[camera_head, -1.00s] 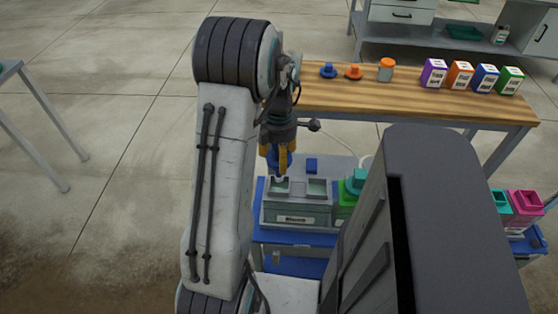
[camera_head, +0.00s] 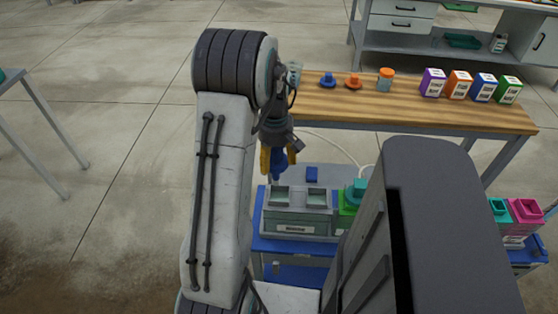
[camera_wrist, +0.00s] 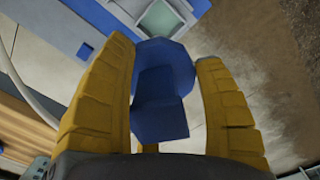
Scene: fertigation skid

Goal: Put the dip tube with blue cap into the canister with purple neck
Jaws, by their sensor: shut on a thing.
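My gripper (camera_head: 278,160) hangs over the left part of the grey-green two-well box, its yellow fingers pointing down. It is shut on the blue cap (camera_head: 279,168) of the dip tube. In the wrist view, the blue cap (camera_wrist: 162,95) sits between the two yellow fingers (camera_wrist: 165,110). The tube below the cap cannot be made out. I cannot make out a canister with a purple neck; my own column covers part of the cart's right side.
The grey-green box (camera_head: 300,228) stands on a blue cart beside a green canister with a teal top (camera_head: 355,192). Teal (camera_head: 498,210) and magenta (camera_head: 525,210) canisters stand at right. The wooden bench (camera_head: 400,108) behind holds caps, a jar and coloured boxes, including a purple one (camera_head: 432,82).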

